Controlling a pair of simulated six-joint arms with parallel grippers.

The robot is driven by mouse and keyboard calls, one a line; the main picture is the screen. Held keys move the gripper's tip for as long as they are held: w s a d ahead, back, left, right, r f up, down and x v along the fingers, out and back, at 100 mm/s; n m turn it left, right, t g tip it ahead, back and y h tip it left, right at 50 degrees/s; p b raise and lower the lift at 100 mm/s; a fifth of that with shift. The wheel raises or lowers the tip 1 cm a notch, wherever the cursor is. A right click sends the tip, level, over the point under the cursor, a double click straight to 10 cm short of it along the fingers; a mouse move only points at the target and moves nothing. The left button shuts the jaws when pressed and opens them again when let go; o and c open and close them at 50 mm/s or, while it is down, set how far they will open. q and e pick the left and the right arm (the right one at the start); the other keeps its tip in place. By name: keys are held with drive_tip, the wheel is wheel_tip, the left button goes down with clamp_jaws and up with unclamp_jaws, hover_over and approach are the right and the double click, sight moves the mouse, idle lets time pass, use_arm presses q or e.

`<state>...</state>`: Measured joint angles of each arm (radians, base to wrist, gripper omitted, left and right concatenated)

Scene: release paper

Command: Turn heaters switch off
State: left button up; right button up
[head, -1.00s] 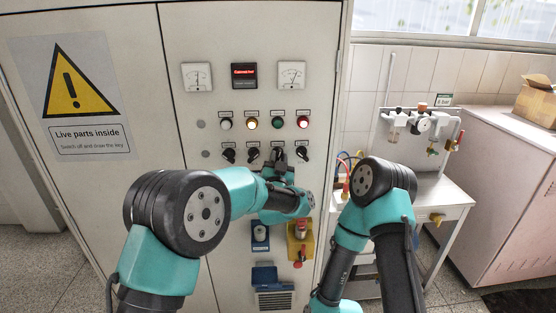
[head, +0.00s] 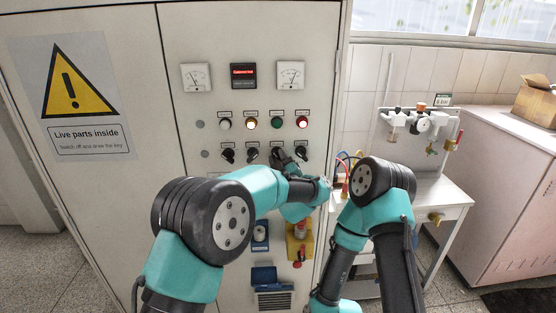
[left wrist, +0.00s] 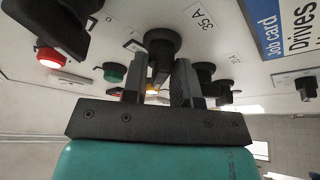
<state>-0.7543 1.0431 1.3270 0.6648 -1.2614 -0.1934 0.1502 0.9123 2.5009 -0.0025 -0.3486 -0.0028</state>
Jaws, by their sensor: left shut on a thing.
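A row of black rotary switches sits on the grey cabinet panel below the indicator lamps. My left gripper (head: 281,157) is at the third switch from the left. In the left wrist view its two fingers (left wrist: 159,82) are closed around the sides of a black switch knob (left wrist: 160,45), beside a "35 A" label. The names on the switch labels are too small to read in the head view, so I cannot tell which one is marked heaters. My right arm stands at the right; its gripper is out of view.
Neighbouring switches (head: 252,155) (head: 301,153) are close on both sides. Lamps above include a lit red one (head: 302,122) and a green one (head: 277,123). A red emergency button on a yellow plate (head: 308,243) is below my left wrist. A side bench (head: 445,190) stands right.

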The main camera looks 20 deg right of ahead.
use_arm(q)
drive_tip(key=shift+n+y, duration=0.5)
drive_tip(key=shift+n, duration=0.9)
drive_tip(key=shift+g, duration=0.3)
drive_tip(key=o, duration=0.7)
drive_tip(key=shift+c, duration=0.2)
drive_tip(key=shift+r, duration=0.1)
drive_tip(key=shift+r, duration=0.4)
drive_tip(key=shift+o, duration=0.2)
wheel_tip(320, 180, up, 3)
drive_tip(key=shift+r, duration=0.1)
drive_tip(key=s+a, duration=0.1)
drive_tip(key=s, duration=0.4)
drive_tip(key=s+a, duration=0.2)
drive_tip(key=s, duration=0.3)
drive_tip(key=s+a+r, duration=0.1)
drive_tip(key=s, duration=0.4)
drive_tip(key=shift+s+a, duration=0.2)
drive_tip(key=shift+c, duration=0.2)
